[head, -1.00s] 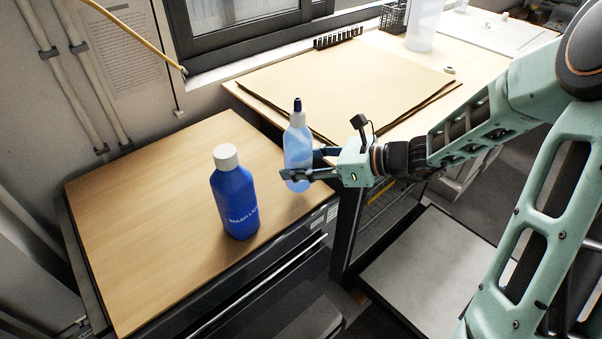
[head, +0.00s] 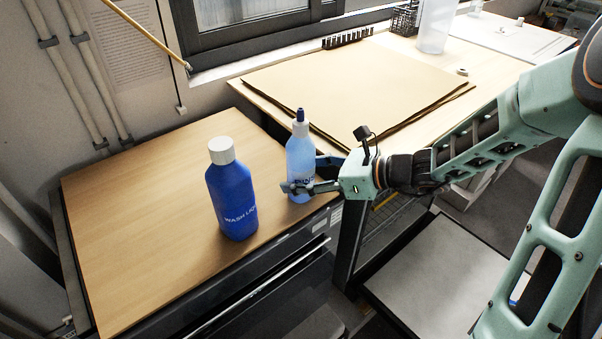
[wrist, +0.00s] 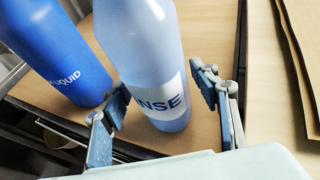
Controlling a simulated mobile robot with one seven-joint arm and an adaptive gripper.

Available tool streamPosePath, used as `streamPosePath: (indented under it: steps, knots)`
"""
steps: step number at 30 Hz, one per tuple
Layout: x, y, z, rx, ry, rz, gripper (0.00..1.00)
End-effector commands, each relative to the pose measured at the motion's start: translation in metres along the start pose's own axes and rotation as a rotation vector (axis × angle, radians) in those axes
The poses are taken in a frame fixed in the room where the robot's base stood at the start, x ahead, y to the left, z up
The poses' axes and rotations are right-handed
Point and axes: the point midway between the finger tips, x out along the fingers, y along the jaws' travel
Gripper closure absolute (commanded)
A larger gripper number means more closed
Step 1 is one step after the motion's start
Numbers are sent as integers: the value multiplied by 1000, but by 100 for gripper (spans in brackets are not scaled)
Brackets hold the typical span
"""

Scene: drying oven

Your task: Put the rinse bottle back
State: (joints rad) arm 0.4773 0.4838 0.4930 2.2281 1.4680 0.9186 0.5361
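The rinse bottle (head: 299,160) is pale blue and translucent with a dark blue tip. It stands upright on the wooden top, near its right edge. In the wrist view the rinse bottle (wrist: 150,60) shows a white label reading "NSE", the rest cut off or hidden. My gripper (head: 312,174) is at the bottle's lower part, one finger in front and one behind. In the wrist view my gripper (wrist: 162,105) has its fingers spread on either side of the bottle, with a clear gap at the right finger. The left finger is close to the bottle; contact cannot be told.
A dark blue wash liquid bottle (head: 231,192) with a white cap stands just left of the rinse bottle. The wooden top (head: 130,240) is clear on its left. A bench (head: 480,75) with brown sheets (head: 350,85) lies behind to the right.

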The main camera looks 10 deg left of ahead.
Motion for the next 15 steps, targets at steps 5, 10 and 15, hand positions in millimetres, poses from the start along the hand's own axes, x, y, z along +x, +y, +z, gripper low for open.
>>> streamPosePath:
  steps: [5, 10, 15]
  knots:
    - [0, 0, 0, 0, 0, 0, 41]
    - [-2, 0, 4, 0, 0, 0, 41]
    - [-25, -2, 4, -1, 1, -6, 41]
